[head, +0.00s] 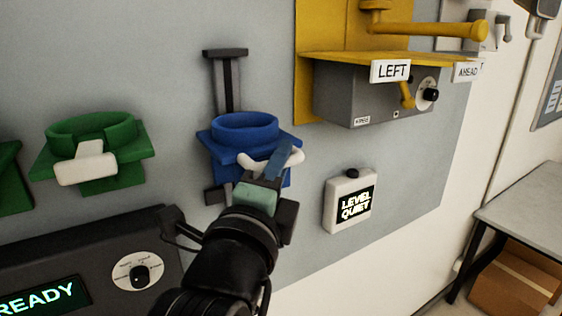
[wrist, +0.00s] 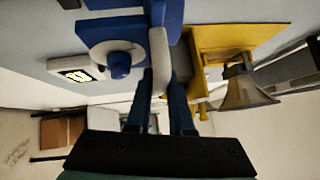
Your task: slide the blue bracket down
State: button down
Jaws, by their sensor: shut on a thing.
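The blue bracket (head: 245,145) has a round ring on top and a white curved handle (head: 296,157) at its front. It sits on a dark vertical rail (head: 228,85) on the grey wall panel, with rail showing above and below it. My gripper (head: 272,163) reaches in from below and is shut on the white handle. In the wrist view, the white handle (wrist: 158,65) runs between my two blue fingers (wrist: 160,100), and part of the blue bracket (wrist: 105,28) shows beyond. My fingers hide part of the handle in the head view.
A green bracket (head: 90,140) with a white handle is at left. A black unit (head: 80,270) reading READY is below it. A yellow shelf (head: 400,62) with a grey box is at upper right. A white "LEVEL QUIET" box (head: 349,200) is right of my gripper.

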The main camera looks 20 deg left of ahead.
notch_tip(320, 180, down, 41)
jog(key=b, duration=3.8)
jog(key=shift+w, duration=0.1)
jog(key=c, duration=1.2)
grip_release()
jog(key=shift+o, duration=0.6)
jog(key=shift+r, duration=0.1)
